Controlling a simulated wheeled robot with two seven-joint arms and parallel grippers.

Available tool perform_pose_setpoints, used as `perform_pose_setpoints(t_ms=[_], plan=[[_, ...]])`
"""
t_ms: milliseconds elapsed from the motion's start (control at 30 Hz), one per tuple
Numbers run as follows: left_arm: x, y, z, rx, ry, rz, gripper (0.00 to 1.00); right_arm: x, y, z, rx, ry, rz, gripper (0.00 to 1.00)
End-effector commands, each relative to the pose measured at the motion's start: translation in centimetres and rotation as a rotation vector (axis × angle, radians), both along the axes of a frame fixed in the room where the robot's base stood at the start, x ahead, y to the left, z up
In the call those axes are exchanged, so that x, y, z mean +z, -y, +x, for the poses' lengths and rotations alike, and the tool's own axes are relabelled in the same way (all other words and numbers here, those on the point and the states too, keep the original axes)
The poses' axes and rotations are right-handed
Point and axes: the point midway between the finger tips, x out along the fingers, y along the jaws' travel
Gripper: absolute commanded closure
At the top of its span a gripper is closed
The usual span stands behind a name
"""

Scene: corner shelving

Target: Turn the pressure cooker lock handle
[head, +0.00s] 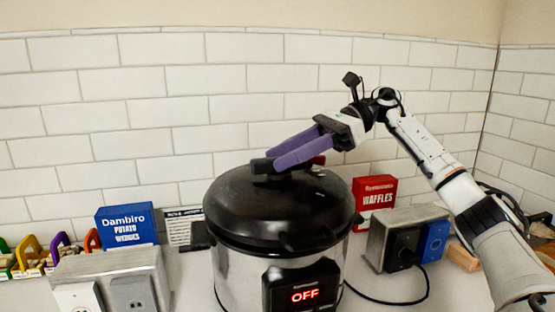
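The pressure cooker (235,275) stands on the counter in the middle of the head view, with a silver body and a black domed lid (240,205). Its red display (305,295) reads OFF. The black lock handle (262,166) is on top of the lid, partly hidden behind my gripper. A bit of red shows at its right. My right gripper (273,161) reaches in from the right, its two purple fingers slanting down to the handle. The fingertips are at or very near the handle. Whether they grip it is not clear. My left gripper is not in view.
A blue potato wedges box (127,225) and a metal outlet box (150,265) stand left of the cooker. A red waffles box (374,192) and another outlet box (385,245) stand at the right. A black cord (400,301) lies on the counter. A tiled wall (150,80) is behind.

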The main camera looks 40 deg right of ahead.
Motion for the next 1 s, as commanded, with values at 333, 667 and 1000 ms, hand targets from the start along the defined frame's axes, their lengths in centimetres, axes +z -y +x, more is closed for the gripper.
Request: perform_pose_setpoints(t_ms=[333,667,1000], plan=[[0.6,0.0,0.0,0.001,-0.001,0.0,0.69,2.8,5.4,-2.8,-0.002,0.003,0.002,0.62],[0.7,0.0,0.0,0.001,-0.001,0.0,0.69,3.2,6.8,-3.7,0.0,0.001,0.0,0.62],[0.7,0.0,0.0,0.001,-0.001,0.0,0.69,3.2,6.8,-3.6,0.0,0.001,0.0,0.62]])
